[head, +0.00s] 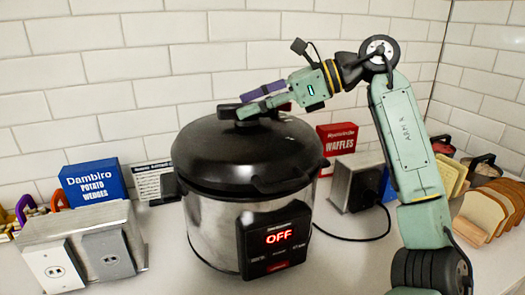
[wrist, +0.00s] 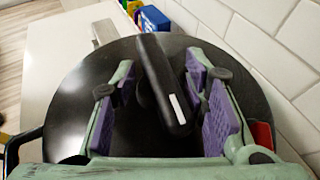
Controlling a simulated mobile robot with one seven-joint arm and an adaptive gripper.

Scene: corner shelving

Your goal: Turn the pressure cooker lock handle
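The pressure cooker (head: 212,222) is a steel pot with a black domed lid (head: 235,160) and a front panel reading "OFF" in red. Its black lock handle (head: 228,111) sits on top of the lid, partly hidden by my gripper in the head view. In the wrist view the handle (wrist: 160,80) is a long black bar with a white mark, slightly tilted. My gripper (head: 244,103) is at the top of the lid. In the wrist view its purple-padded fingers (wrist: 160,75) are apart, one on each side of the handle. A gap shows on the left; contact on the right is unclear.
A metal outlet box (head: 85,245) stands at the left, with a blue potato wedges box (head: 93,182) behind it. A red waffles box (head: 338,138) and a metal toaster-like box (head: 355,182) stand right of the cooker. Bread slices (head: 482,212) are far right. A tiled wall is close behind.

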